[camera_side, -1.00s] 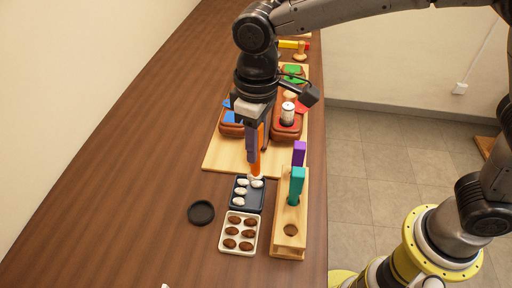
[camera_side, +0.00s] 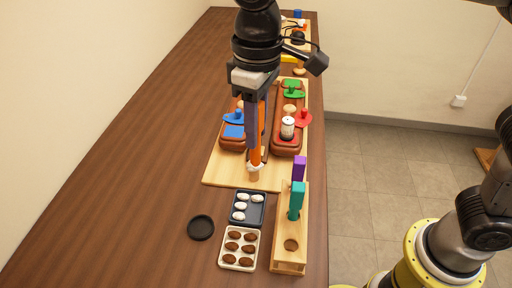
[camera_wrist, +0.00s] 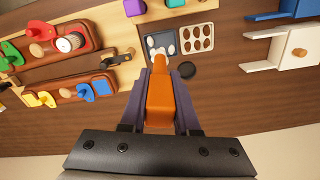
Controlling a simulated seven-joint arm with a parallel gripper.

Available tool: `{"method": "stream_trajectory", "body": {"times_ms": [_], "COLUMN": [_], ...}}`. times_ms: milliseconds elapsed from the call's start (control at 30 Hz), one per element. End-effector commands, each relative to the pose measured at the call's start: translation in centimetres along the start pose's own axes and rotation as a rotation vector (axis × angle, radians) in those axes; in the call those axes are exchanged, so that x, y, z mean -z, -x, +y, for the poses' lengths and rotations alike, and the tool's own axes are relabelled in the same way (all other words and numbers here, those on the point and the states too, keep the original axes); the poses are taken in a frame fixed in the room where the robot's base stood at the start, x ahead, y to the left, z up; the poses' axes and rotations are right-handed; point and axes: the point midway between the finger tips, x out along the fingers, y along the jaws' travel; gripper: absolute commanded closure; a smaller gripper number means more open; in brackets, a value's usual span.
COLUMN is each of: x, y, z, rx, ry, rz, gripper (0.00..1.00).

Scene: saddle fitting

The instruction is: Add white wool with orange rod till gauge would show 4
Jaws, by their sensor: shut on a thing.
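My gripper (camera_side: 254,150) is shut on the orange rod (camera_wrist: 160,100), which points down. A whitish tuft (camera_side: 255,167) shows at the rod's lower tip, above the near part of the light wooden board (camera_side: 215,175). Several white wool pieces (camera_side: 240,206) lie in the left and far slots of the dark blue tray (camera_side: 258,217); its near right slots look empty. The gauge (camera_side: 287,127), a white cylinder with a round dial, stands on the right brown saddle half (camera_side: 287,147); its reading is too small to tell. The left brown saddle half (camera_side: 232,145) is partly hidden behind my gripper.
A white tray of brown pieces (camera_side: 227,260) stands nearest the camera. A wooden rack (camera_side: 291,262) with teal (camera_side: 297,200) and purple (camera_side: 299,168) handles stands to its right. A black disc (camera_side: 200,227) lies left. The table's left side is clear.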

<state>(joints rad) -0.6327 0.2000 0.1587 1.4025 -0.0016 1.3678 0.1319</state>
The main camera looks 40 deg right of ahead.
Motion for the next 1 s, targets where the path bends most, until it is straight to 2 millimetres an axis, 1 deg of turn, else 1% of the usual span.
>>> {"method": "stream_trajectory", "body": {"times_ms": [33, 100, 167, 267, 367, 467, 567, 600, 700, 800, 900, 1000], "x": [0.1, 0.1, 0.6, 1.2, 1.9, 2.5, 2.9, 3.0, 3.0, 2.7, 2.4, 2.0], "y": [1.0, 2.2, 1.8, 1.8, 1.8, 1.8, 1.8, 1.8, 1.8, 1.8, 1.8, 1.7], "z": [0.0, 0.1, 1.5, 3.4, 5.7, 8.7, 12.6, 14.2, 18.1, 21.1, 23.3, 25.1], "rx": [0.001, 0.000, -0.001, -0.001, -0.002, -0.003, -0.004, -0.004, -0.005, -0.006, -0.007, -0.008], "ry": [0.000, -0.002, -0.032, -0.073, -0.121, -0.183, -0.259, -0.291, -0.363, -0.418, -0.460, -0.495], "rz": [0.004, 0.003, -0.002, 0.000, 0.000, 0.000, 0.002, 0.003, 0.003, 0.004, 0.005, 0.006], "gripper": [1.00, 1.00, 1.00, 1.00, 1.00, 1.00, 1.00, 1.00, 1.00, 1.00, 1.00, 1.00]}}
